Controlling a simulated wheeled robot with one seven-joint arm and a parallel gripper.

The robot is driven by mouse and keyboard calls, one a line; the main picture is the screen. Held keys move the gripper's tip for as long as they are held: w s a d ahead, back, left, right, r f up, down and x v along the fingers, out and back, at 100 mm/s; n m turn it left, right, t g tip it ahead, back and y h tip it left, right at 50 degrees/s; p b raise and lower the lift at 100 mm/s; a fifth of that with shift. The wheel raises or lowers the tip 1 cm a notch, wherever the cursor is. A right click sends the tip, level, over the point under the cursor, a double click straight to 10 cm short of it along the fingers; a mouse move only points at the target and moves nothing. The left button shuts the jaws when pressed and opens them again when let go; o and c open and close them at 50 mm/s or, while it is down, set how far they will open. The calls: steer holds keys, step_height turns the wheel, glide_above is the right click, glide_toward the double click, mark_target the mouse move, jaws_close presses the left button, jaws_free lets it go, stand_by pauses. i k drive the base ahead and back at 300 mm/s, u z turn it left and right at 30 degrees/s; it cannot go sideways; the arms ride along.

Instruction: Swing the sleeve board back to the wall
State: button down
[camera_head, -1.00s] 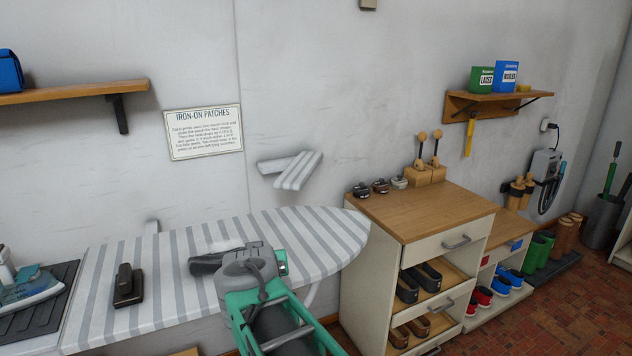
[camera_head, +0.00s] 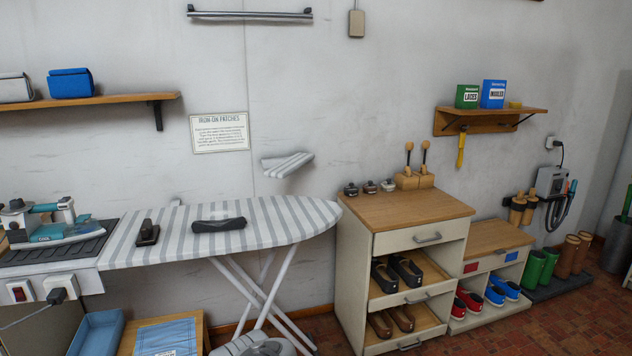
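The sleeve board (camera_head: 290,164) is a small, narrow, grey-and-white striped board. It is mounted on the wall above the ironing board, right of and below the iron-on patches sign. Its striped end slants out from the wall towards the lower left. The joint at the wall is too small to make out. A grey rounded part of my arm shows at the bottom edge, well below and apart from the sleeve board. My gripper's fingers are not in view.
The striped ironing board (camera_head: 270,222) stands below, bearing a dark rolled item (camera_head: 219,224) and a dark brush-like item (camera_head: 147,232). An iron (camera_head: 60,232) rests at left. A wooden-topped cabinet (camera_head: 405,208) stands right. The wall around the sleeve board is clear.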

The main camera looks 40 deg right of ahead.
mark_target(286, 168)
steer(key=z, duration=0.85)
steer(key=i, duration=1.05)
steer(key=u, duration=0.2)
